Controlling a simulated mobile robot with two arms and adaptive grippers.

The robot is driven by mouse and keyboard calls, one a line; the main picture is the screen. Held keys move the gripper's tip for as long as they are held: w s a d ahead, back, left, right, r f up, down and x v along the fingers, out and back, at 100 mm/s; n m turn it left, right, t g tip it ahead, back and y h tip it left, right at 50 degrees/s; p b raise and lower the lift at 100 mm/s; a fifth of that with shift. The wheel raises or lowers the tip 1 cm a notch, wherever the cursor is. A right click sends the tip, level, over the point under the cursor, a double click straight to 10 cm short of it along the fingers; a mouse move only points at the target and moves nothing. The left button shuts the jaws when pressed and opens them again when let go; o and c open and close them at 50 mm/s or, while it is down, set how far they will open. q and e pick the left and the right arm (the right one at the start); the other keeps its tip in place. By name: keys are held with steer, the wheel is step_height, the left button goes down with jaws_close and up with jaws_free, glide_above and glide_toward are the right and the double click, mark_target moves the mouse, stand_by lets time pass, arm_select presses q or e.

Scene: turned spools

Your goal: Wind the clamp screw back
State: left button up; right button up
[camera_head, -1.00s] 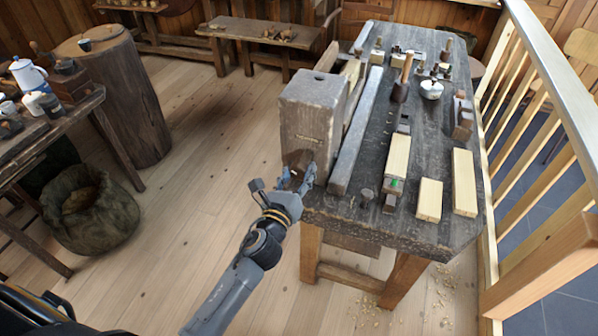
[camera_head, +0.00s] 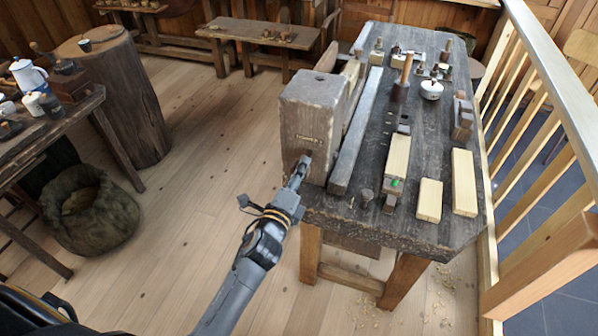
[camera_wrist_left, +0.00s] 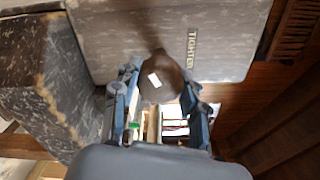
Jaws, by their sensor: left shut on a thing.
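The clamp screw's rounded brown knob (camera_wrist_left: 160,78) sticks out of the front face of a big grey wooden block (camera_head: 312,110) at the workbench's near left corner. A white mark shows on the knob in the left wrist view. Lettering that seems to read "TIGHTEN" is on the block beside it. My left gripper (camera_head: 300,172) reaches up to the block's front, and in the left wrist view its fingers (camera_wrist_left: 159,95) lie on both sides of the knob, shut on it. In the head view the gripper mostly hides the knob. My right gripper is in neither view.
The workbench (camera_head: 405,235) carries a long grey bar (camera_head: 355,135), pale wood blocks (camera_head: 428,200) and several tools. A pale railing (camera_head: 545,130) runs along its right. A sack (camera_head: 90,210) and a side table stand left. The floor between is clear.

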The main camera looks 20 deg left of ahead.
arm_select(q)
steer(key=n, duration=0.4)
steer(key=shift+r+n+p, duration=0.25)
steer(key=shift+n+p, duration=0.05)
steer(key=n, duration=0.3)
steer(key=shift+r+n+p, duration=0.1)
steer(key=shift+n+p, duration=0.25)
steer(key=shift+n, duration=0.05)
steer(key=n+p, duration=0.1)
steer(key=n, duration=0.3)
steer(key=shift+w+r, duration=0.1)
steer(key=n+p, duration=0.1)
steer(key=n, duration=0.3)
steer(key=n+p, duration=0.2)
steer(key=n, duration=0.3)
steer(key=shift+a+n, duration=0.1)
steer(key=shift+n, duration=0.2)
steer(key=shift+n+p, duration=0.35)
steer(key=shift+n, duration=1.85)
